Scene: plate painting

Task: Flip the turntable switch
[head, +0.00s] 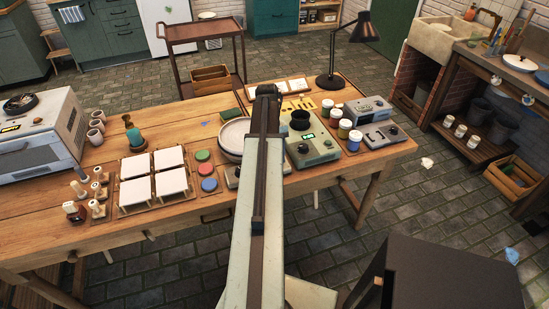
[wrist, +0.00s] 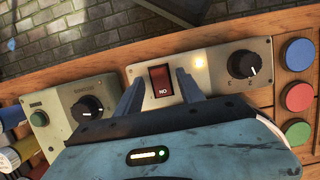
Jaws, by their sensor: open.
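The turntable's control box (wrist: 220,70) is in the wrist view, with a red rocker switch (wrist: 160,82), a small glowing light (wrist: 200,61) and a black knob (wrist: 243,64). Lettering on the switch's lower part seems to read ON upside down. My gripper (wrist: 159,76) is open and empty, its fingers on either side of the switch; I cannot tell whether they touch it. In the head view my arm covers part of the pale round turntable (head: 231,137) and of the control box (head: 232,176). My fingertips do not show there.
Another control box (wrist: 78,108) with a green button and knob sits to the left in the wrist view. Coloured discs (wrist: 298,54) lie to the right. In the head view, white tiles (head: 136,190), paint jars (head: 344,128) and a desk lamp (head: 330,80) crowd the wooden table.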

